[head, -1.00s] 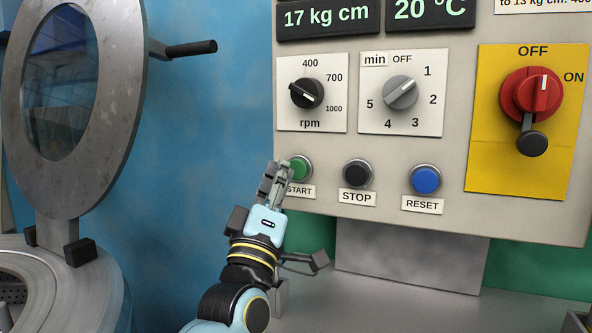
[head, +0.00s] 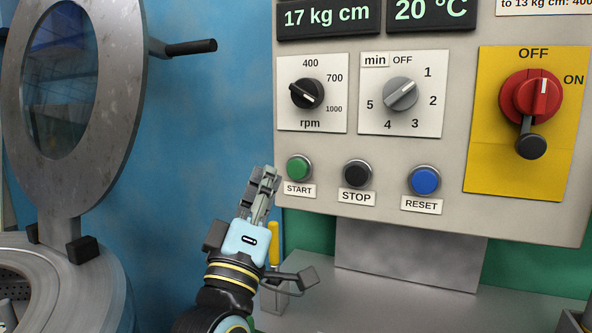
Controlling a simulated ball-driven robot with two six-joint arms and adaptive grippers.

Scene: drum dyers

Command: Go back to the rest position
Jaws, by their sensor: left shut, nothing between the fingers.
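My left gripper (head: 264,173) is shut and empty, pointing up, to the lower left of the green START button (head: 298,168) in the head view. A gap shows between its fingertips and the button. The START label (head: 299,189) below the button is fully in sight. My right gripper is not in view.
The control panel (head: 380,225) carries a black STOP button (head: 357,173), a blue RESET button (head: 424,181), two knobs and a red switch (head: 530,97). At left stands a drum with its round lid (head: 122,100) raised.

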